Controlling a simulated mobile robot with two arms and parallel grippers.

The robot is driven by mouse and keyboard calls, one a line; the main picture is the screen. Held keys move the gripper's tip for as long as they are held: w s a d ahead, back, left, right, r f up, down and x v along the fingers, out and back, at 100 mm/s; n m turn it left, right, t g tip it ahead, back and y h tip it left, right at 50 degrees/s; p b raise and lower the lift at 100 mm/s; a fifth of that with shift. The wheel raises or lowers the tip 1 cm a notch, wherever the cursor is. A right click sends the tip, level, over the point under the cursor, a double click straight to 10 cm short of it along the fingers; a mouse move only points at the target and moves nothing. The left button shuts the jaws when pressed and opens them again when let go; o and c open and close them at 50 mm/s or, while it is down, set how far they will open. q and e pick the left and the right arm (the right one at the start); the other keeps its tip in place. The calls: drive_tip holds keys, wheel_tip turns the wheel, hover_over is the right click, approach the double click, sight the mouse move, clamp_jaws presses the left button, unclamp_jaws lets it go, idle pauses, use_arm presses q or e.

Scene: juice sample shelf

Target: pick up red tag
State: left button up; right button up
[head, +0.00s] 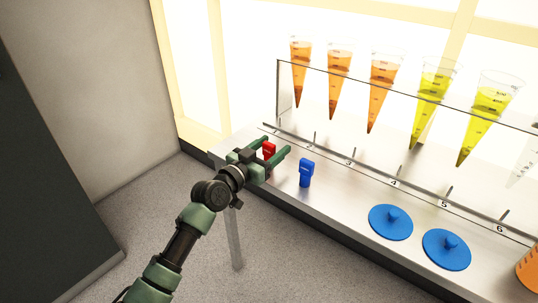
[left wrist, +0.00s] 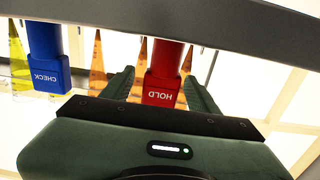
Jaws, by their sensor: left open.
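The red tag (head: 268,150) stands on the metal shelf near its left end, partly hidden by my left gripper in the head view. In the left wrist view the red tag (left wrist: 164,85) reads "HOLD" upside down and lies between the two fingers. My left gripper (head: 282,154) is open, with a finger on either side of the tag. In the left wrist view a gap shows between the right finger and the tag; contact at the left finger (left wrist: 120,85) is hard to tell. My right gripper is not in view.
A blue tag (head: 306,173) marked "CHECK" stands just right of the gripper. Two blue lids (head: 391,221) (head: 446,249) lie farther right. Several orange and yellow sample cones (head: 381,90) hang in a clear rack behind numbered slots. An orange container (head: 530,270) is at the right edge.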

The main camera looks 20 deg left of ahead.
use_arm(q)
drive_tip(key=shift+x, duration=0.9)
clamp_jaws()
